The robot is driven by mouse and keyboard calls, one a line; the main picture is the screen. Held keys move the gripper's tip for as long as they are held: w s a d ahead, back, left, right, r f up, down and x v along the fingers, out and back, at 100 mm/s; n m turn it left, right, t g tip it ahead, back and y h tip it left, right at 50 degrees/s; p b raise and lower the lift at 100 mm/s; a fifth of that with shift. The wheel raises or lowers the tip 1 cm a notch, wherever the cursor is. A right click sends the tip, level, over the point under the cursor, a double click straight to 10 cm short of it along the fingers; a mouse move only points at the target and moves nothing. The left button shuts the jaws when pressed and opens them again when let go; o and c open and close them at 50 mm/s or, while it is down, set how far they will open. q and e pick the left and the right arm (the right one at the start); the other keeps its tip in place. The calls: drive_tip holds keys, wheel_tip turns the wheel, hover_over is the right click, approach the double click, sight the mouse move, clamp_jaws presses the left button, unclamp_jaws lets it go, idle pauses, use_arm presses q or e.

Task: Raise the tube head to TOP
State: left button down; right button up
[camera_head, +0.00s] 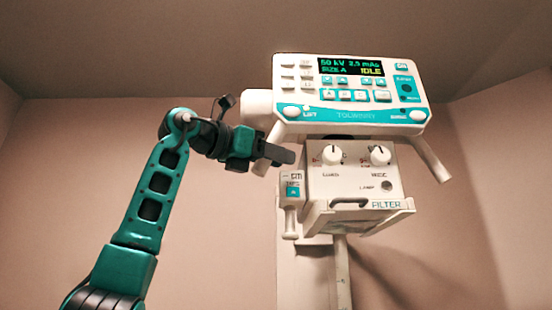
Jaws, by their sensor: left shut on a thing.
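The tube head (350,117) is a white and teal unit hanging high in the middle of the view. Its lit display (351,67) reads 50 kV, 2.5 mAs, SIZE A and IDLE. White handles slope down on both sides, the left handle (273,143) and the right handle (432,160). My left gripper (280,154) is shut on the left handle, and its fingers hide part of it. No mark reading TOP can be made out. My right gripper is out of view.
Below the panel hangs a white box (345,170) with two knobs and a FILTER tray (365,215). A hand switch (291,215) hangs at its left side. A pale column (343,275) stands behind. The ceiling (200,45) is above, with free room around.

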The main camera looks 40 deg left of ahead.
use_arm(q)
drive_tip(key=c, duration=0.8)
unclamp_jaws()
drive_tip(key=b+v, duration=0.1)
drive_tip(key=v, duration=1.2)
